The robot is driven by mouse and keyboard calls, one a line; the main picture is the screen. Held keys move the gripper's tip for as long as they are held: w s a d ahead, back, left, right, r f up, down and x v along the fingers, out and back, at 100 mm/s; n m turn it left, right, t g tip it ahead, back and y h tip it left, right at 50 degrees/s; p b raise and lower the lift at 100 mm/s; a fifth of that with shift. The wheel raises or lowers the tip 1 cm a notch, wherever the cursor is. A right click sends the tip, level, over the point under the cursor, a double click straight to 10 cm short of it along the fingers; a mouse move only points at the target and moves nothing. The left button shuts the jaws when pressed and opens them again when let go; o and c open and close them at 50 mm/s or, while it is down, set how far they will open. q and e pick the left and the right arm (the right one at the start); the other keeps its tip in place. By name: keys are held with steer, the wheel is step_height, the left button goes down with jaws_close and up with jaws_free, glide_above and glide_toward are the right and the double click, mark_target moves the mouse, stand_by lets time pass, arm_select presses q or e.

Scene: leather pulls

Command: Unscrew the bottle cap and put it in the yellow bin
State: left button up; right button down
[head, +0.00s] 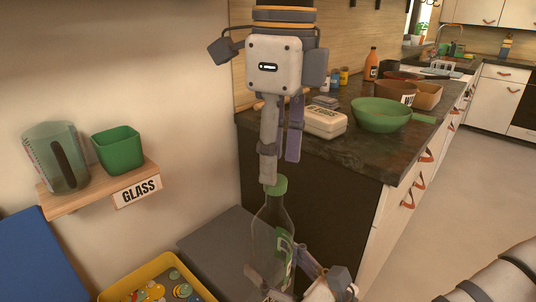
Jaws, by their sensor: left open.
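A clear bottle (265,235) with a green-and-white label stands upright at the bottom centre, and its green cap (277,186) is on its neck. My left gripper (279,174) points down from above, open, with one fingertip at the cap's upper left side and the other behind it to the right. I cannot tell whether they touch the cap. My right gripper (285,277) is low at the bottom edge, its fingers on either side of the bottle's lower body, closed around it. The bottle's base is hidden. The yellow bin (112,293) is at the bottom left, with several colourful caps inside.
A wooden shelf (90,196) labelled GLASS holds a glass jug (40,168) and a green container (119,150). The dark counter (375,158) holds a green bowl (381,113) and a white box (325,122). A blue panel (35,258) stands at the left edge.

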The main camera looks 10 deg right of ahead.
arm_select(q)
steer(key=shift+f, duration=1.25)
jaws_close()
steer(key=n, duration=0.3)
steer(key=shift+n, duration=0.4)
steer(key=n, duration=0.9)
steer(key=shift+r, duration=0.3)
steer(key=shift+r, duration=0.85)
